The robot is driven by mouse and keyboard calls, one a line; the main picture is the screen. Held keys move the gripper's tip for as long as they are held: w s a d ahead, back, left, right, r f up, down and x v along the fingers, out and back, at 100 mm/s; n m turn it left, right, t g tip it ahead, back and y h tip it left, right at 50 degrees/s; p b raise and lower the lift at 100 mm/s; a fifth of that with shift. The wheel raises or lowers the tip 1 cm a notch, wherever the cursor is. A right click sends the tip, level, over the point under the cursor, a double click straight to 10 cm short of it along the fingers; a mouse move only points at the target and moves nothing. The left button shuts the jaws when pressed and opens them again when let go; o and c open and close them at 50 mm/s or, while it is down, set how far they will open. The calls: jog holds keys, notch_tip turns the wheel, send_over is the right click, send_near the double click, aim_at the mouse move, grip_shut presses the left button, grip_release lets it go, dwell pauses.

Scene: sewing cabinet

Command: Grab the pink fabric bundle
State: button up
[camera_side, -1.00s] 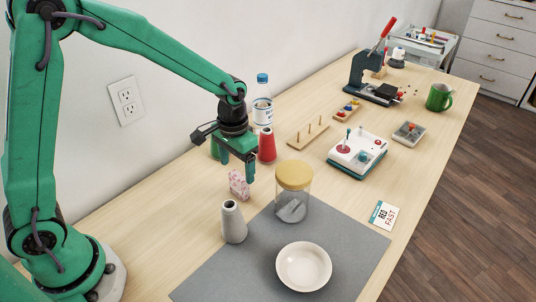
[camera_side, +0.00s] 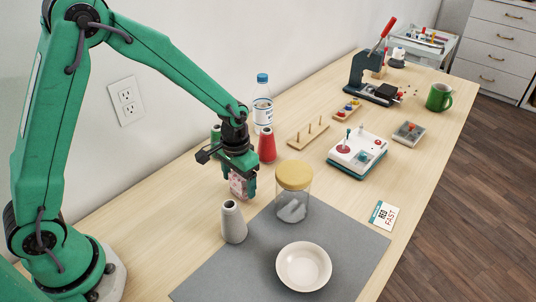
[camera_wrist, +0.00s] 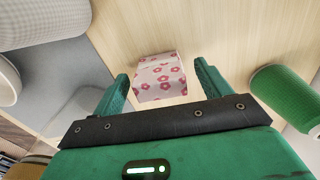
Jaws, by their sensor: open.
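The pink fabric bundle (camera_side: 238,186) has a floral print and stands on the wooden table behind the grey thread cone. My gripper (camera_side: 241,188) is lowered over it, with its green fingers on either side. In the wrist view the pink bundle (camera_wrist: 160,77) lies between the tips of my open gripper (camera_wrist: 162,82). The left finger is close to the bundle, and a gap shows at the right finger. Part of the bundle is hidden behind a finger in the side view.
A grey cone (camera_side: 233,222) stands just in front, and a red cone (camera_side: 267,145) and a green spool (camera_side: 215,134) stand behind. A lidded jar (camera_side: 294,205) is to the right. A white bowl (camera_side: 303,267) sits on the grey mat (camera_side: 220,275).

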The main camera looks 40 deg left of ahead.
aim_at(238, 176)
jog(key=shift+f, duration=1.15)
jog(key=c, duration=1)
jog(key=shift+r, duration=0.2)
jog(key=shift+c, duration=0.2)
notch_tip(238, 176, up, 10)
jog(key=shift+f, duration=0.15)
